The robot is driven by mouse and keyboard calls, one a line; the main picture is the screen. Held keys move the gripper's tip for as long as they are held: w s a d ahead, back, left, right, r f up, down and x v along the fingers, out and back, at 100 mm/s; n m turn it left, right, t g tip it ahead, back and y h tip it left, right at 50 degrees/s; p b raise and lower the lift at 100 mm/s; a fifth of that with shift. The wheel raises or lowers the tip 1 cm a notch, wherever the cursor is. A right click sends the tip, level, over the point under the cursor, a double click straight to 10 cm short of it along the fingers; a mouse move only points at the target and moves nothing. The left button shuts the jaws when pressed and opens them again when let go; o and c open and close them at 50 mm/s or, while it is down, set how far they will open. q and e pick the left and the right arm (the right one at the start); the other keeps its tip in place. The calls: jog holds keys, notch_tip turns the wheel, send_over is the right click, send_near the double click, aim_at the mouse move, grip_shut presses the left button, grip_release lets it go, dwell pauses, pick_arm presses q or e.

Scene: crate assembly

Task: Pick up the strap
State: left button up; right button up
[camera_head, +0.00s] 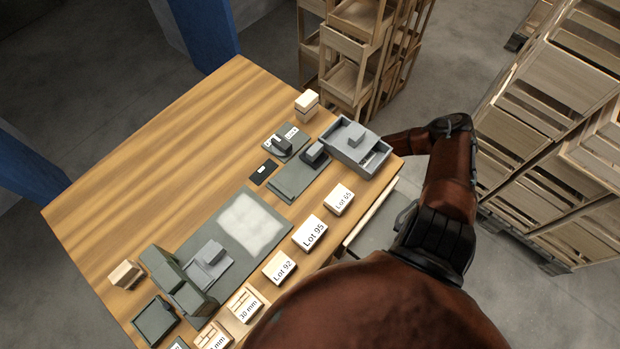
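I cannot clearly pick out a strap. A small dark piece (282,145) lies on a grey labelled board at the back of the table, but it is too small to tell what it is. Beside it, an open grey tray (337,141) at the table's right corner holds a grey block and a light piece. One of my arms, reddish-brown with black joints, bends beside the right corner, its far end passing behind the tray's side. Neither gripper shows.
The wooden table (150,150) is clear at its back left. Lot-labelled blocks (309,233) line its front edge. A grey mat with a pale square (249,224) lies mid-table, grey blocks (172,275) front left. Wooden crates (560,110) stand at right; blue posts (207,33) stand behind.

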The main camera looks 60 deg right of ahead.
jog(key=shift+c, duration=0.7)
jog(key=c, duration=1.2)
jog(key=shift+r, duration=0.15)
